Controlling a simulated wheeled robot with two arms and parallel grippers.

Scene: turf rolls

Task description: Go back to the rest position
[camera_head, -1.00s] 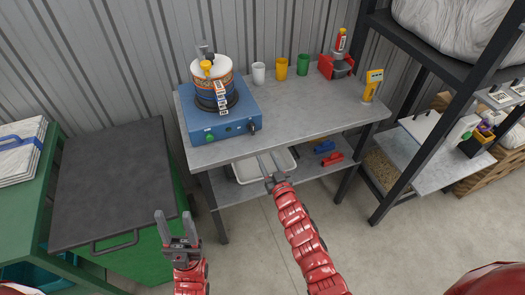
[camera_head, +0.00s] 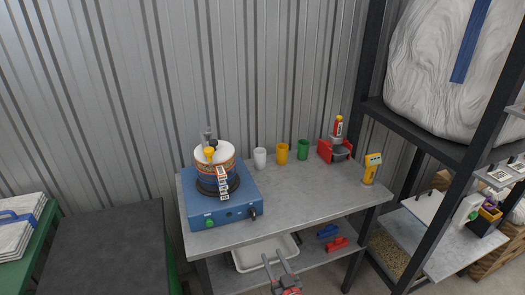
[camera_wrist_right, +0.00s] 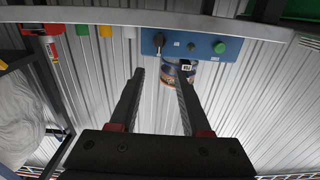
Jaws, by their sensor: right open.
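My right gripper (camera_head: 281,267) shows at the bottom of the head view, in front of the grey workbench (camera_head: 300,206). Its two fingers are apart with nothing between them. In the right wrist view the open fingers (camera_wrist_right: 160,88) point toward the bench's front edge and the blue device (camera_wrist_right: 185,45). My left gripper is out of the head view.
On the bench stand the blue device (camera_head: 232,207) with a round container (camera_head: 213,157) on top, white (camera_head: 260,158), yellow (camera_head: 282,153) and green (camera_head: 303,149) cups, and a yellow handheld tool (camera_head: 371,168). A black shelf frame (camera_head: 372,100) rises at right. A dark-topped cabinet (camera_head: 105,250) stands at left.

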